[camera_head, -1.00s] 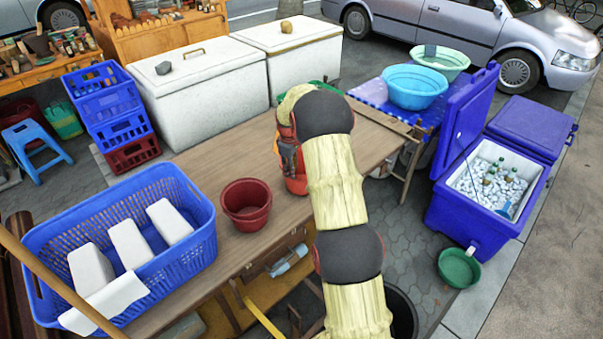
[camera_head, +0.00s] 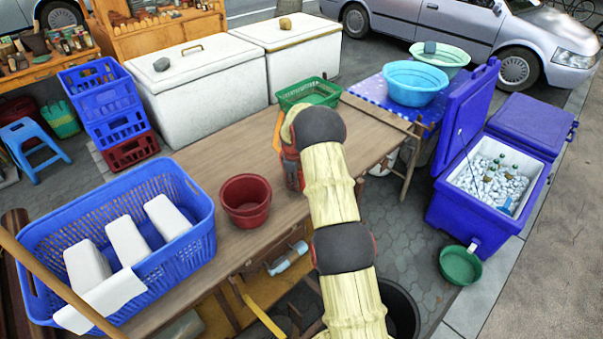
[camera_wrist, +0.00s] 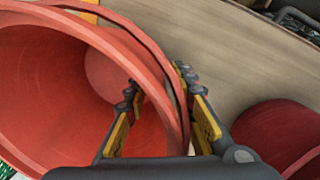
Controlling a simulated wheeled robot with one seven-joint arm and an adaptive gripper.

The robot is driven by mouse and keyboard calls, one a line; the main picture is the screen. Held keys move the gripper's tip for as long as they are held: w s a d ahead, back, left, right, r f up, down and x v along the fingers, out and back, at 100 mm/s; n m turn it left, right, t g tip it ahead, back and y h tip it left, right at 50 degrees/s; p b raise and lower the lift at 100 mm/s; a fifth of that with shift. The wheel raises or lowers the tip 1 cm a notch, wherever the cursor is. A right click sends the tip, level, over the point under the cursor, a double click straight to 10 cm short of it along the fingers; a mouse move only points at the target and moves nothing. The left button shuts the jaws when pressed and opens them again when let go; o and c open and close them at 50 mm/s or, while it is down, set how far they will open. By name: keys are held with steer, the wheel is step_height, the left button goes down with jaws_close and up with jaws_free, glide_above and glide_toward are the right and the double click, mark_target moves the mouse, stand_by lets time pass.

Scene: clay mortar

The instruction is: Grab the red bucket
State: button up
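A large red bucket (camera_wrist: 60,85) fills the left of the wrist view, its open mouth facing the camera. My gripper (camera_wrist: 158,84) straddles its wall, one finger inside the mouth and the other outside the rim. The fingers are apart, with a visible gap around the wall. In the head view my arm mostly hides this spot; only a bit of red shows beside my wrist. A second, dark red bucket (camera_head: 246,200) stands upright on the wooden table (camera_head: 215,165); a red bucket also shows at the right of the wrist view (camera_wrist: 278,132).
A blue basket (camera_head: 190,245) with white blocks stands at the table's left. A green basket (camera_head: 310,92) sits beyond my wrist. White chests (camera_head: 195,95) stand behind the table. A blue cooler (camera_head: 465,215) and a green basin (camera_head: 460,265) are at right.

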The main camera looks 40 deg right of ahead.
steer(key=shift+r, duration=0.1)
jaws_close()
stand_by(0.6)
